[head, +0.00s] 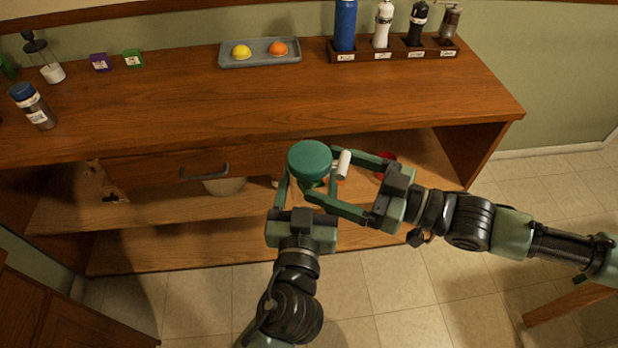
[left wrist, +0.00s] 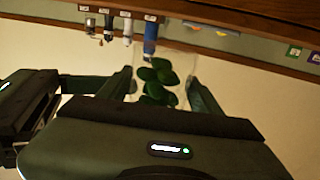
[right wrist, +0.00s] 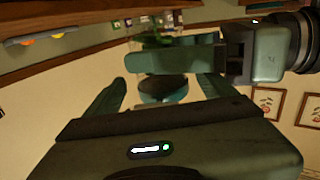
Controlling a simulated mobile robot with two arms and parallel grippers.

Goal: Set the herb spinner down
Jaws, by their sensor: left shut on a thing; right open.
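The herb spinner has a round green lid (head: 310,159) and a clear body with dark green leaves (left wrist: 155,80) inside, seen in the left wrist view. My left gripper (head: 303,184) is shut on the herb spinner, which is in front of the counter's edge in the head view. My right gripper (head: 326,178) is open, its fingers reaching in beside the spinner from the right. The dark green lid also shows between the right fingers in the right wrist view (right wrist: 163,90). The spinner's base is mostly hidden in the head view.
The wooden counter (head: 200,108) has a wide clear middle. At its back are a grey tray (head: 260,58) with a yellow and an orange item, and a rack (head: 395,52) of bottles and mills. Small boxes (head: 100,62) and a blue-capped jar (head: 32,105) stand left. Open shelves lie below.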

